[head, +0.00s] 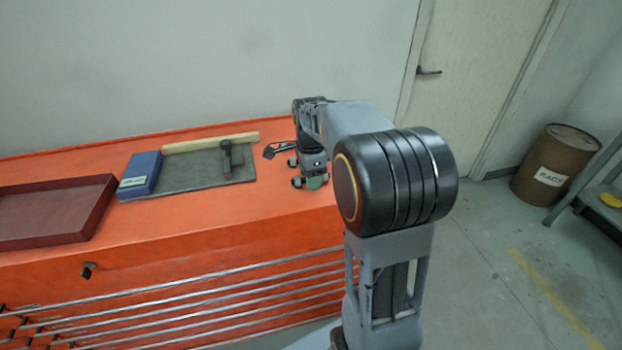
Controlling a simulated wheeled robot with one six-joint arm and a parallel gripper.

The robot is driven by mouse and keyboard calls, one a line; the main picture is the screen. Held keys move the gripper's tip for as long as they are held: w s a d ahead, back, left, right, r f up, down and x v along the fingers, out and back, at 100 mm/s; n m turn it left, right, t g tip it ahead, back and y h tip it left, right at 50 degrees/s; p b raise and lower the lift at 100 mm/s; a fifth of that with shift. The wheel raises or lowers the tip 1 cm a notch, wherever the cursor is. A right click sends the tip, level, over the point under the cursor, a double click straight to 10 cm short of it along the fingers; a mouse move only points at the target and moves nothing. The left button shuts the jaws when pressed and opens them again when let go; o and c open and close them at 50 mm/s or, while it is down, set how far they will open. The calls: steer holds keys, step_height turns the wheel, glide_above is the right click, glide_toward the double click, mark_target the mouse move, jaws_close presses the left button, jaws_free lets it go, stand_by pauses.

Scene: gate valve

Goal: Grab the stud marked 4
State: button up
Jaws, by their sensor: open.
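No number on any stud can be read, so I cannot tell which is marked 4.
On the orange bench (230,228) lie a grey mat (195,177) with a hammer-like tool (228,158), a blue box (140,174), a wooden strip (210,143) and a dark red tray (52,226). Metal rods (190,305) run along the front. A rags drum (555,165) stands far right.

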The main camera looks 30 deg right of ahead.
steer(key=shift+c, duration=0.3)
jaws_close()
stand_by(0.5)
